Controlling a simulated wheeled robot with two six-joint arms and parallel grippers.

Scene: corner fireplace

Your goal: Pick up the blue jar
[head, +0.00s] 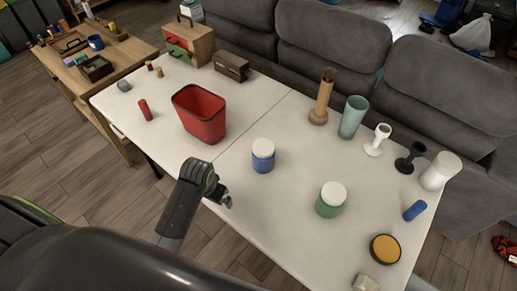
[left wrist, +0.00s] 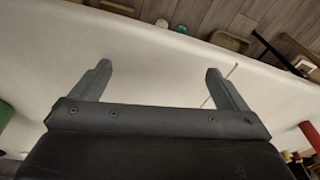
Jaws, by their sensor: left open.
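The blue jar (head: 263,162) has a white lid and stands upright near the middle of the white table. My left gripper (head: 226,197) is at the table's front edge in the head view, left of the jar and nearer to me, apart from it. In the left wrist view my left gripper (left wrist: 158,72) has its two fingers wide apart, with only bare white surface between them. I cannot make out the blue jar in that view. My right gripper is not in view.
A red bin (head: 199,115) stands left of the jar, and a green jar (head: 331,200) with a white lid stands to its right. Vases and candle holders (head: 376,140) line the back right near the grey sofa (head: 335,50). The table around the blue jar is clear.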

